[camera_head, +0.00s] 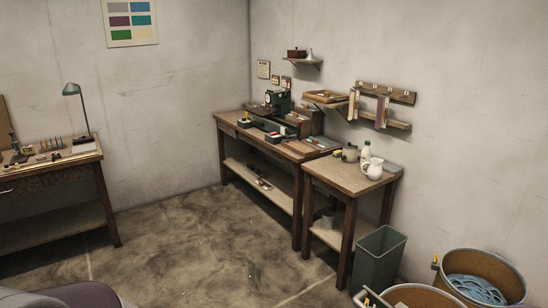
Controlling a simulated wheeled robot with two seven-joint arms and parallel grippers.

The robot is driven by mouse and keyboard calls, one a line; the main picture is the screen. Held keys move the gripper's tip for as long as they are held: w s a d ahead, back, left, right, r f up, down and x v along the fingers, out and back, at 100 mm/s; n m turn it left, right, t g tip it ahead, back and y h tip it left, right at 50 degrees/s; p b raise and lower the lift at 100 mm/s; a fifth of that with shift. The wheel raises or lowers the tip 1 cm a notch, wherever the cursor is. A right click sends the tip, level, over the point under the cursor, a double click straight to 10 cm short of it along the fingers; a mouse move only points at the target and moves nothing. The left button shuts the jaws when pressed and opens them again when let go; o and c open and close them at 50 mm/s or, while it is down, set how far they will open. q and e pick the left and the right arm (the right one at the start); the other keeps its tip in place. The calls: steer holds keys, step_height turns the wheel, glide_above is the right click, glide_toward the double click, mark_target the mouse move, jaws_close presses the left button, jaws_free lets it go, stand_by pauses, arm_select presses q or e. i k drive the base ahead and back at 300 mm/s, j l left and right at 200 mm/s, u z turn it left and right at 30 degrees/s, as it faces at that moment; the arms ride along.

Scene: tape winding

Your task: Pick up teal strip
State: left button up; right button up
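I cannot pick out a teal strip with certainty. Pale blue strip material (474,290) lies in loose coils inside a round brown bin (513,281) at the lower right. A small, flat teal-grey item (321,142) lies at the right end of the back workbench, too small to make out. Strips hang from a wooden wall rack (400,95): a pale one (353,104) and a purple one (382,112). Neither of my grippers is in view.
The back workbench (232,123) holds a green machine (277,102). A side table (335,175) carries a white jug (373,169) and bottle. A green bin (379,259) stands before it. Another bench (50,182) with a lamp is left. The middle floor is clear.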

mark_target(317, 143)
steer(key=i+j+u, duration=0.35)
steer(key=i, duration=0.5)
steer(key=i+u, duration=0.4)
steer(key=i, duration=0.4)
steer(key=i+z, duration=0.1)
steer(key=i, duration=0.45)
steer(key=i+j+z, duration=0.1)
steer(key=i, duration=0.5)
steer(key=i+j+z, duration=0.1)
steer(key=i, duration=0.45)
steer(key=i+j, duration=0.25)
steer(key=i, duration=0.3)
steer(key=i+j+z, duration=0.15)
steer(key=i+z, duration=0.15)
steer(key=i+j+z, duration=0.35)
steer(key=i, duration=0.15)
steer(key=i+l, duration=0.05)
steer(key=l, duration=0.05)
